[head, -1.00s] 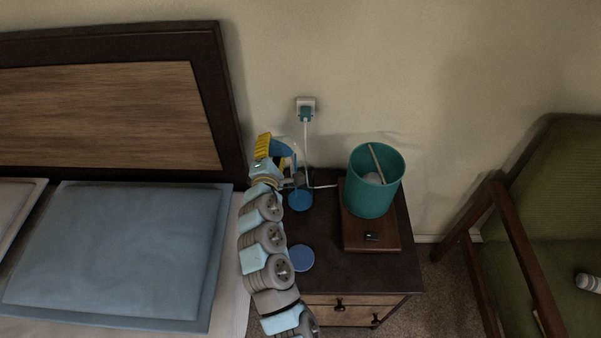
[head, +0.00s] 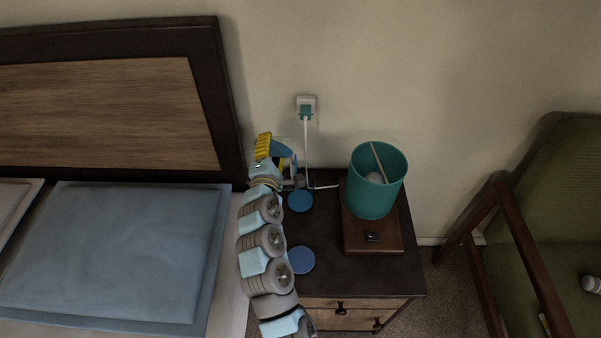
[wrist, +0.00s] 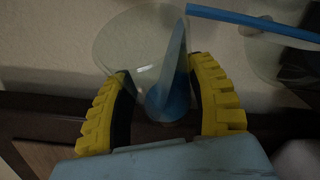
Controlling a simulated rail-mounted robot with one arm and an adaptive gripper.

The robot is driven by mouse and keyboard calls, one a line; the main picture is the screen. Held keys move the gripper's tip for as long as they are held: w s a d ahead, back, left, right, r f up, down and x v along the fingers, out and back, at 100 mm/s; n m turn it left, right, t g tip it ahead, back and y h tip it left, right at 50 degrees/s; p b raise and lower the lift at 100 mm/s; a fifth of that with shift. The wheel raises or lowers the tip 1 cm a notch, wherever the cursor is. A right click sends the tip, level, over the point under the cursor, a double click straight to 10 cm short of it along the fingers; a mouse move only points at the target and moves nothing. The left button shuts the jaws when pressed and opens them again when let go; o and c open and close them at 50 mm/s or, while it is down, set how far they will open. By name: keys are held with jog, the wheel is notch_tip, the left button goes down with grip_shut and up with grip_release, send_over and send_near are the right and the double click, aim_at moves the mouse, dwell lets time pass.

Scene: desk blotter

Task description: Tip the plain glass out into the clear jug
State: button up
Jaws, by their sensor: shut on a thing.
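My gripper (head: 277,153) is over the back left of the nightstand, seen from behind the arm in the head view. In the wrist view its yellow fingers (wrist: 162,66) are shut on a clear glass (wrist: 115,45), with its round outline showing between and beyond them. A blue shape lies along the glass between the fingers; I cannot tell whether it is liquid or a solid part. Another clear, dim vessel (wrist: 262,55) shows at the right of the wrist view, apart from the held glass. I cannot tell whether it is the jug. My arm hides part of the nightstand.
The dark nightstand (head: 335,272) carries two blue coasters, one behind (head: 300,201) and one in front (head: 301,260). A teal lamp (head: 378,190) stands to the right. A blue bar (wrist: 255,22) crosses the wrist view's upper right. A cable runs from the wall plug (head: 306,108).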

jog(key=shift+f+m+b, duration=0.2)
jog(key=shift+m+b, duration=0.2)
jog(key=shift+b, duration=0.65)
jog(key=shift+s+d+r+m+t+b, duration=0.3)
jog(key=shift+d+r+m+t+b, duration=0.25)
jog(key=shift+m+b, duration=0.25)
dwell(1.1)
jog(key=shift+d+r+m+t+b, duration=0.3)
jog(key=shift+m+b, duration=0.5)
jog(key=shift+b, duration=0.5)
dwell(0.3)
jog(key=shift+s+b, duration=0.1)
jog(key=shift+b, duration=0.35)
